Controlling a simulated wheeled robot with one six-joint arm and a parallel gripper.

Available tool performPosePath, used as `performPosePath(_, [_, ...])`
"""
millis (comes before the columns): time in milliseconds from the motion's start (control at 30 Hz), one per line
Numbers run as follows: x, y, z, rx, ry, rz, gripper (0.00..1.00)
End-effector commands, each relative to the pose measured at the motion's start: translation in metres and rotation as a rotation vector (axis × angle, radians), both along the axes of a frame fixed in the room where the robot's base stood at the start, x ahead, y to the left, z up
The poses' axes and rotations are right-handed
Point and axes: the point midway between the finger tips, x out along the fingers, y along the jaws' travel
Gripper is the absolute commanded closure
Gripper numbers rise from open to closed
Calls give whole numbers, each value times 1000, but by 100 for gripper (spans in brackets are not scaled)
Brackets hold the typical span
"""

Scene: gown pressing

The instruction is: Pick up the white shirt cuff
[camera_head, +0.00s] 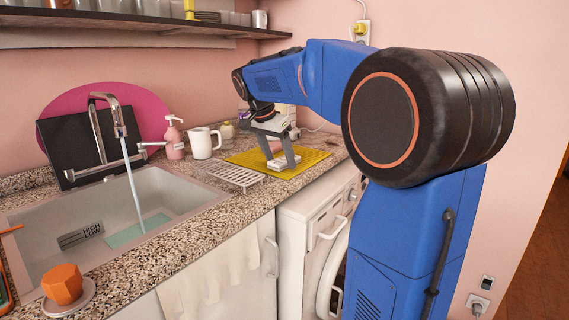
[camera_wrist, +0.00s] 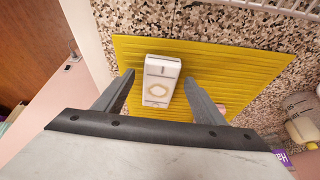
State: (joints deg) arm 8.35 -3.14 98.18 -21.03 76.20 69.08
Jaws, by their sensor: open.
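The white shirt cuff (camera_wrist: 161,82) lies on the ribbed yellow mat (camera_wrist: 235,62) in the wrist view. It looks like a small white block with a dark slot near one end and a tan ring mark near the other. My gripper (camera_wrist: 158,77) is open, with one finger on each side of the cuff and visible gaps between. In the head view the cuff (camera_head: 284,164) shows as a small white shape on the mat (camera_head: 312,158), low between the fingers of my gripper (camera_head: 284,157). I cannot tell the exact fingertip height above the mat.
A white wire rack (camera_head: 235,176) lies left of the mat. A white mug (camera_head: 203,142) and a pink soap bottle (camera_head: 174,140) stand behind it. The sink (camera_head: 170,183) has its tap running. A small pinkish thing (camera_wrist: 222,108) lies beside the right finger.

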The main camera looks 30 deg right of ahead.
Motion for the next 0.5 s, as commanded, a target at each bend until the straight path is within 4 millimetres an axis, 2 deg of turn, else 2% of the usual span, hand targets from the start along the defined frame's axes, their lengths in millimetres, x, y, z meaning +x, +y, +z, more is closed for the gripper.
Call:
performPosePath(67, [0,0,0,0,0,0,36])
performPosePath(267, [0,0,0,0,0,0,80])
performPosePath(500, [0,0,1,0,0,0,80])
